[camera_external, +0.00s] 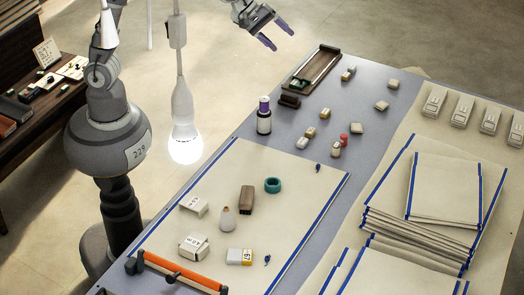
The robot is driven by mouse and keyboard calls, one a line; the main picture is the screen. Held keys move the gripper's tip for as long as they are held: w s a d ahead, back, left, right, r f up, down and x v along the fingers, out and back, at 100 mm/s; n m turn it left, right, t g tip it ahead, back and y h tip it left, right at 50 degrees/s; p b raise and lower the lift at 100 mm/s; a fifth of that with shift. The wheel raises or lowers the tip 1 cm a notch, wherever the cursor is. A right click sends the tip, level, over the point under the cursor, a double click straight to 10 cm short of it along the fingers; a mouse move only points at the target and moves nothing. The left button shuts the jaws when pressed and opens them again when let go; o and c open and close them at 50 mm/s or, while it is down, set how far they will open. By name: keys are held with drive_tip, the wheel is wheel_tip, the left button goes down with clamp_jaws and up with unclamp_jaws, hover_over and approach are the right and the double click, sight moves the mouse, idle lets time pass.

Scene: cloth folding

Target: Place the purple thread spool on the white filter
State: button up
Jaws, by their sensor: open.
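My gripper (279,36) is open and empty, held at the top of the picture above the far end of the table. Its two purple-tipped fingers are apart and touch nothing. A dark upright cylinder with a white label and purple top (264,115) stands on the table below the gripper; it may be the purple thread spool, but I cannot tell for sure. No item is clearly the white filter. White blocks lie on the cream sheet, one on the left (193,206), one nearer the front (193,246), and a white-and-yellow one (239,256).
A teal ring (273,185), a brown block (247,198) and a small pear-shaped item (227,219) lie on the sheet. A wooden tray (333,57) and small blocks occupy the far table. Folded cloths (445,190) are stacked right. A lit bulb (185,143) hangs left.

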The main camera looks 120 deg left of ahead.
drive_tip(key=s+d+r+m+t+h, duration=0.1)
drive_tip(key=d+r+m+t, duration=0.1)
drive_tip(key=d+r+m, duration=0.55)
drive_tip(key=s+d+r+m+t, duration=0.1)
drive_tip(key=d+r+m, duration=0.35)
drive_tip(key=r, duration=0.55)
drive_tip(key=s+d+r+m+t, duration=0.1)
drive_tip(key=s+d+r+m, duration=0.4)
drive_tip(key=r, duration=0.3)
drive_tip(key=s+d+r+m+t+h, duration=0.1)
drive_tip(key=s+d+r+m+t, duration=0.1)
drive_tip(key=s+d+r+m, duration=0.2)
wheel_tip(320, 180, up, 4)
drive_tip(key=d+m, duration=0.2)
drive_tip(key=d, duration=0.1)
drive_tip(key=shift+s, duration=0.35)
